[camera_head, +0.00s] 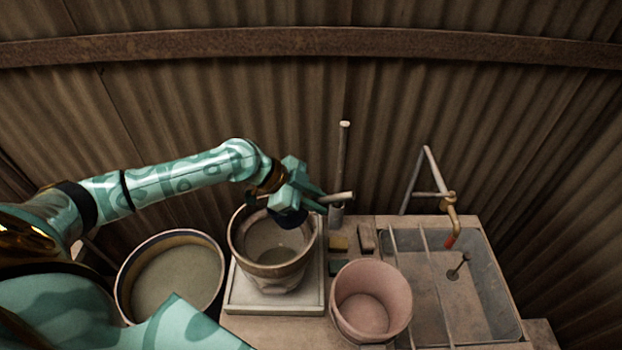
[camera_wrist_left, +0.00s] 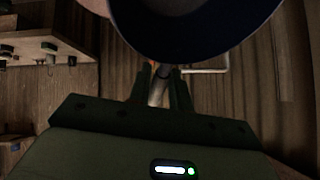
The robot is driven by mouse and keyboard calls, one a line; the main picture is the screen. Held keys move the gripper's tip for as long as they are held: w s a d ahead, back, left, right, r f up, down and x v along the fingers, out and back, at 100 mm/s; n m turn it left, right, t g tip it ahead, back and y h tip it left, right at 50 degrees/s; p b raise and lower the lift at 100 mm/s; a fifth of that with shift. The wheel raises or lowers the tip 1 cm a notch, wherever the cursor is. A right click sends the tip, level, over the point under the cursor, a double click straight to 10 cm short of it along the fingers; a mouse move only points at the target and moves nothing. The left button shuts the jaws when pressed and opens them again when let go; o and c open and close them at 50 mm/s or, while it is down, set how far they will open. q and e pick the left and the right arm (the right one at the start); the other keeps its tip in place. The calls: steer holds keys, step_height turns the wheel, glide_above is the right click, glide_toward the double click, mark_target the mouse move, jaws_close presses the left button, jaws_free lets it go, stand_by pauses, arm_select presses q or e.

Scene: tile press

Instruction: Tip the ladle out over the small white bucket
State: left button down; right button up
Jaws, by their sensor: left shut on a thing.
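My left gripper (camera_head: 316,199) is shut on the pale handle of the ladle (camera_head: 342,197). The dark blue bowl of the ladle hangs just left of and below the fingers, over the back rim of a small off-white bucket (camera_head: 272,279) with a brownish rim. The bucket stands upright and shows a greyish inside. In the left wrist view, the ladle's round dark bowl (camera_wrist_left: 190,42) fills the top and its handle runs between the fingers (camera_wrist_left: 158,88). What the bowl holds is hidden. My right gripper is not in view.
The bucket stands on a pale square tray (camera_head: 240,301). A wide round tub (camera_head: 122,290) stands to its left, a pinkish empty bucket (camera_head: 372,308) to its right. Farther right are a metal sink (camera_head: 490,290) and a tap (camera_head: 450,215). Small blocks (camera_head: 338,243) lie behind. A corrugated wall closes the back.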

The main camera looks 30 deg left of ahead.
arm_select(q)
steer(key=f+y+p, duration=0.1)
steer(key=y+p, duration=0.1)
steer(key=d+f+g+y+p, duration=0.1)
steer(key=y+p, duration=0.1)
steer(key=p, duration=0.1)
steer(key=shift+w, duration=0.2)
steer(key=shift+s+r+m+y+p, duration=0.1)
steer(key=shift+r+m+y+p, duration=0.25)
steer(key=shift+p, duration=0.75)
